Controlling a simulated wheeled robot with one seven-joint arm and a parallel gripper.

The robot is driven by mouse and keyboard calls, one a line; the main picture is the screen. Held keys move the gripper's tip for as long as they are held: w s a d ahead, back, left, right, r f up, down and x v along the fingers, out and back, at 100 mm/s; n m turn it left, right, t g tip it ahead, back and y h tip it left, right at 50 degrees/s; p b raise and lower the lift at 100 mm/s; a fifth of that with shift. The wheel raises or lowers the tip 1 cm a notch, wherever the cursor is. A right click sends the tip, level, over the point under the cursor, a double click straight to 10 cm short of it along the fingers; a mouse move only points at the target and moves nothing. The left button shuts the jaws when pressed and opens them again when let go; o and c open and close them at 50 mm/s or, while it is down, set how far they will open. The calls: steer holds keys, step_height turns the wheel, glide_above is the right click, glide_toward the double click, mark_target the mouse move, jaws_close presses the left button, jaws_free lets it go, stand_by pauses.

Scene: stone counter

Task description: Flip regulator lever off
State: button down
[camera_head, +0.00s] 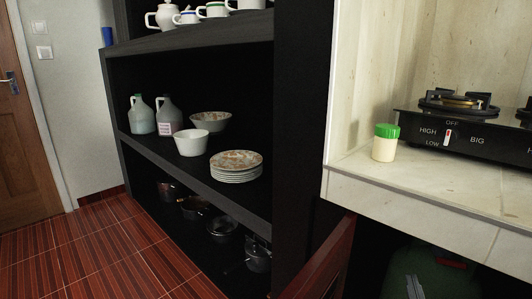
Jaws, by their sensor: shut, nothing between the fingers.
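A black gas stove (460,140) stands on the stone counter at the right, cut off by the frame edge. A small red-and-white lever (448,137) sits upright on its front panel, among the words OFF, HIGH, LOW and BIG. In the dark space under the counter is a dark green object (450,283) with grey shapes and a red patch. Only its upper part shows, and I cannot tell a regulator or its lever on it. My gripper is not in view.
A green-lidded jar (385,143) stands on the counter (345,172), left of the stove. A reddish-brown wooden piece (322,262) rises before the space under the counter. A black shelf (165,145) holds dishes, jugs and pots. Tiled floor (90,250) lies open at the left.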

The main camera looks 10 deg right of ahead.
steer(key=s+a+f+n+g+y, duration=0.1)
steer(key=s+a+y, duration=0.2)
steer(key=s+a, duration=0.7)
steer(key=s+a+f+y, duration=0.1)
steer(key=s+a+y, duration=0.15)
steer(key=s, duration=1.25)
steer(key=s+a+f+n+g+y, duration=0.1)
steer(key=s+a+f+y, duration=0.15)
steer(key=s+a, duration=0.75)
steer(key=s+d+r+p, duration=0.1)
steer(key=r+p, duration=1.5)
steer(key=s+d+r+p, duration=0.1)
steer(key=d+r+p, duration=0.1)
steer(key=r+p, duration=1.4)
steer(key=shift+r, duration=0.55)
